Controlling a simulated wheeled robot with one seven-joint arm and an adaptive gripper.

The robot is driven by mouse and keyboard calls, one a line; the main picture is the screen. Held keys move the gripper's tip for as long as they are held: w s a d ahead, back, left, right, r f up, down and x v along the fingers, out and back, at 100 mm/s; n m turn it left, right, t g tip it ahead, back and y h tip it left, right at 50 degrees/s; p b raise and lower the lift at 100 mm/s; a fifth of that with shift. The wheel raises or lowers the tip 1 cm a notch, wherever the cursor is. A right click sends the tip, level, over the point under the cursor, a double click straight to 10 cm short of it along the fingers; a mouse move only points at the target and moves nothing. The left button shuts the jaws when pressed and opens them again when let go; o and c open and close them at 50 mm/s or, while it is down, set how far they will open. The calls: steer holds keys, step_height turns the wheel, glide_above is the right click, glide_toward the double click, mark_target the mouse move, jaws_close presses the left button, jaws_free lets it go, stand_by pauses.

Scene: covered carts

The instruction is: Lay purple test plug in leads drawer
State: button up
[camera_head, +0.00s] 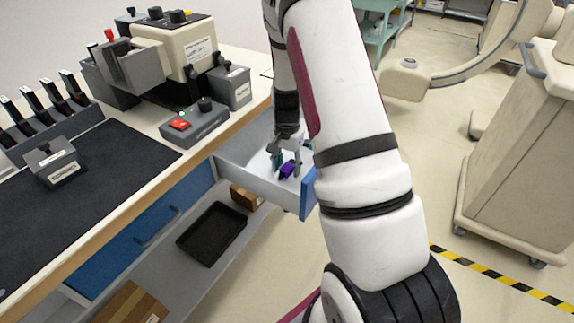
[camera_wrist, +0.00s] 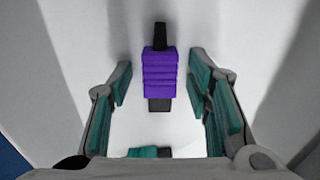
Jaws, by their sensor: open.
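The purple test plug (camera_head: 288,170), with black ends, lies inside the open drawer (camera_head: 248,179) under the worktop. In the wrist view the plug (camera_wrist: 160,76) lies on the pale drawer floor, pointing away from me. My gripper (camera_head: 286,160) reaches down into the drawer. In the wrist view its teal-padded fingers (camera_wrist: 159,86) are open on either side of the plug, with a visible gap on both sides. A teal and black item (camera_wrist: 148,152) shows partly at the bottom of the wrist view. I cannot read any label on the drawer.
The worktop above holds a grey box with a red switch (camera_head: 200,124), a beige instrument (camera_head: 180,45) and a dark mat (camera_head: 85,180). A closed blue drawer (camera_head: 150,232) is to the left. A black tray (camera_head: 212,233) sits on the shelf below. A beige cart (camera_head: 525,150) stands right.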

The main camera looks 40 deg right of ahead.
mark_target(287, 167)
step_height(287, 167, up, 13)
steer(key=p, duration=0.2)
steer(key=s+a+r+n, duration=0.3)
steer(key=s+a+r, duration=0.1)
steer(key=a+r, duration=0.45)
steer(key=s+a+r+n, duration=0.3)
steer(key=s+a, duration=0.1)
steer(key=s, duration=0.4)
steer(key=s+a+r+n+t, duration=0.1)
steer(key=s+a+r+n, duration=0.2)
steer(key=s, duration=0.5)
steer(key=s+a+r+n+t, duration=0.1)
steer(key=s+a+r+n, duration=0.2)
steer(key=s+a+n, duration=0.2)
steer(key=s, duration=0.3)
steer(key=shift+s+r, duration=0.15)
steer(key=shift+s, duration=0.1)
steer(key=shift+a, duration=0.1)
step_height(287, 167, up, 10)
steer(key=t+p, duration=0.2)
steer(key=p, duration=0.5)
steer(key=shift+p, duration=0.4)
